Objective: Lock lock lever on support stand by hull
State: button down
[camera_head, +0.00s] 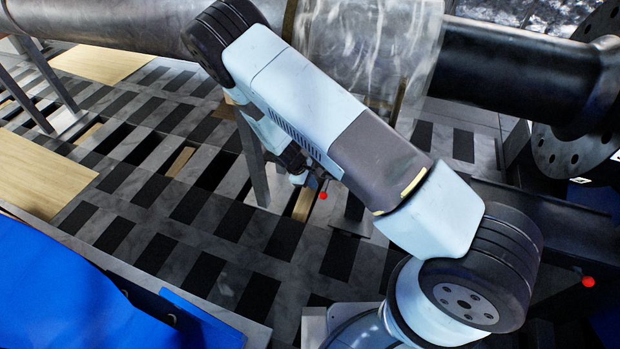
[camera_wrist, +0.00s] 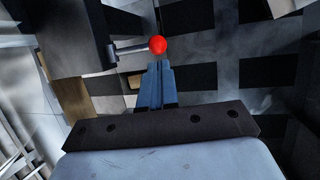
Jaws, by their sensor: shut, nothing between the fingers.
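The lock lever shows in the wrist view as a thin metal rod (camera_wrist: 130,48) ending in a red ball knob (camera_wrist: 157,45). The rod runs left to a dark upright part of the support stand (camera_wrist: 95,35). My gripper (camera_wrist: 156,64) has its two blue-grey fingers together and empty, with the tips just below the knob in the picture. I cannot tell whether they touch it. In the head view a red knob (camera_head: 323,196) shows beside my wrist, below the pipe. My forearm hides most of the lever and stand there, and the fingertips are not clear.
A large pipe (camera_head: 540,68) with a flange runs across the top, close behind my arm. Another red knob (camera_head: 588,282) is at the right. The slatted grey floor (camera_head: 180,215) is mostly open at left. Blue panels (camera_head: 60,290) lie at the lower left.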

jog(key=shift+x, duration=3.05)
jog(key=shift+f, duration=0.9)
jog(key=shift+s, duration=0.1)
send_near(322, 195)
jog(key=s+a+r, duration=0.3)
jog(key=a, duration=0.1)
jog(key=shift+r, duration=0.25)
